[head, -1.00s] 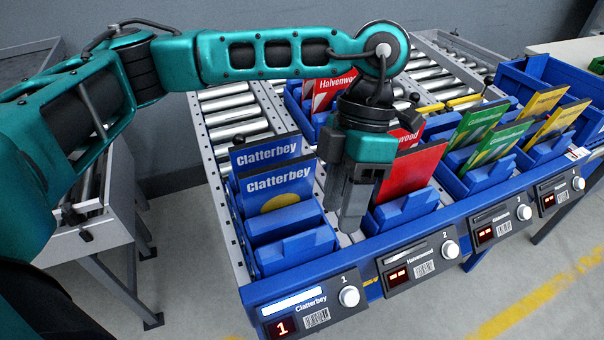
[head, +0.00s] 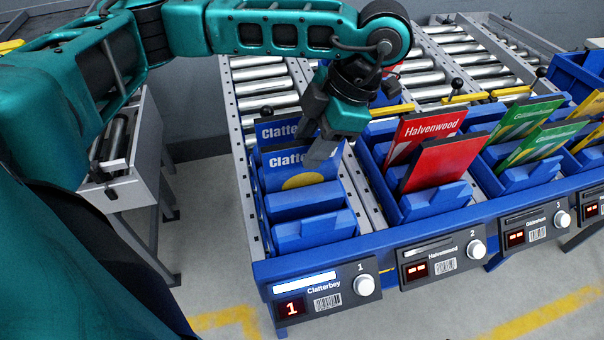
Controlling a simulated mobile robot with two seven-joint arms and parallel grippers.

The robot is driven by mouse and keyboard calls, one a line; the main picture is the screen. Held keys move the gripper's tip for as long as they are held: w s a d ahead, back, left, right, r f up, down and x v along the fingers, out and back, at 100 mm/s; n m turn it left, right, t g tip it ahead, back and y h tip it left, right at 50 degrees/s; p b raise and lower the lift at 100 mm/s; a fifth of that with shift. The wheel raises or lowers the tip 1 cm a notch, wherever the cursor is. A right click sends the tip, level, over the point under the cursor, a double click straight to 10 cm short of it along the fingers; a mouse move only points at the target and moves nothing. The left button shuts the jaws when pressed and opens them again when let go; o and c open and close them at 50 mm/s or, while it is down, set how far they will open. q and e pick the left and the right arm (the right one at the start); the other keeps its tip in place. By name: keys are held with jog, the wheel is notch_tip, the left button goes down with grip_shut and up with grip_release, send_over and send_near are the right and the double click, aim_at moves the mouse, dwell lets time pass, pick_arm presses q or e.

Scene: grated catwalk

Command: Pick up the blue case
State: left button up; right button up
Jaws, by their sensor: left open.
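Two blue cases labelled Clatterbey stand upright, leaning back, in the blue bin at station 1. The front blue case (head: 281,168) shows a yellow disc. The back blue case (head: 274,131) is mostly hidden behind it. My left gripper (head: 320,152) is open and points down at the right upper edge of the front case, covering part of both labels. I cannot tell whether its fingers touch or straddle the case. My right gripper is out of view.
Red Halvenwood cases (head: 441,163) stand in the bin to the right, with green cases (head: 540,146) beyond. A blue front rail (head: 385,240) carries station displays, and the one at station 1 (head: 292,307) is lit. Roller conveyors (head: 447,62) lie behind.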

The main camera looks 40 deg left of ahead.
aim_at(299, 177)
pick_arm(q)
jog(key=shift+b+x, duration=0.3)
jog(key=shift+x, duration=1.95)
jog(key=shift+a, duration=0.1)
jog(key=shift+c, duration=0.3)
jog(key=shift+f, duration=0.1)
grip_shut()
